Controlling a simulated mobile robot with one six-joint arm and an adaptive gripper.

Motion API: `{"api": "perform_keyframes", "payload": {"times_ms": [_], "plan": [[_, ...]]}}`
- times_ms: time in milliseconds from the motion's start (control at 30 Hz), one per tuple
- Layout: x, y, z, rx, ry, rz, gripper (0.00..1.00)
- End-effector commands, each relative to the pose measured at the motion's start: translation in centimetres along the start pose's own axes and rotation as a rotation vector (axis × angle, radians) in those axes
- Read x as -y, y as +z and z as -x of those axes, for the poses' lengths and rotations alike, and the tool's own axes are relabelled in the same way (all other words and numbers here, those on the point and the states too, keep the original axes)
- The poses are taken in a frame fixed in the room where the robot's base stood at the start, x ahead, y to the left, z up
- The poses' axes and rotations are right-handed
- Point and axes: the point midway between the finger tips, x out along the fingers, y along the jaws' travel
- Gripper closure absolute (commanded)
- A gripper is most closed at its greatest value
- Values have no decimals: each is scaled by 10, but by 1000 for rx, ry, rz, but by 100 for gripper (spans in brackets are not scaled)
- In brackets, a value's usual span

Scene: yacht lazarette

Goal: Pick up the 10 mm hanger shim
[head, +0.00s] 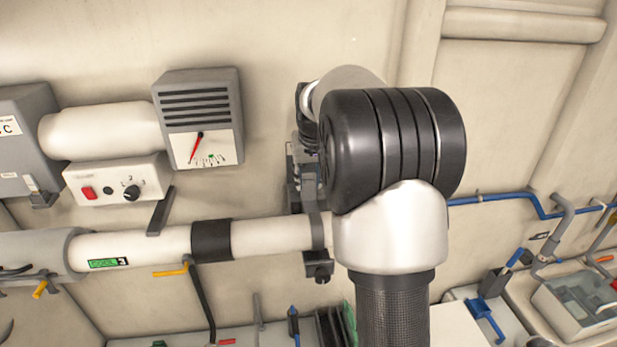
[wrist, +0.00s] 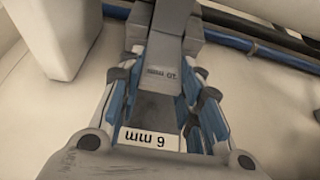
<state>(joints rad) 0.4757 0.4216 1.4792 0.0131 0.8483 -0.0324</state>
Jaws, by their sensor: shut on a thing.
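In the wrist view, my gripper (wrist: 164,78) has its two blue-padded fingers closed on the sides of a grey piece, the 10 mm hanger shim (wrist: 165,55). Its "10 mm" marking reads upside down. Nearer the palm in the picture, between the fingers, a darker piece shows with a white "6 mm" label (wrist: 150,139), also upside down. I cannot tell how far this piece is from the fingers, or whether the held shim touches anything beyond it.
A pale pipe (head: 275,236) with a black band runs along the wall. A grey bracket (head: 318,262) clasps it beside my arm. A heater with a gauge (head: 208,148) sits at upper left. A blue hose (head: 500,196) runs right. In the wrist view, dark and blue lines (wrist: 265,50) lie at upper right.

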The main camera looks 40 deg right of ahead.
Motion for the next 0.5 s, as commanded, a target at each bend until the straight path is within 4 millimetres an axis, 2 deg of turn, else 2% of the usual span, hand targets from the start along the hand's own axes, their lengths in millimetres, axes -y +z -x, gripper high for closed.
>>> {"api": "perform_keyframes", "payload": {"times_ms": [500], "plan": [[0,-9,21,-1,0,0,94]]}}
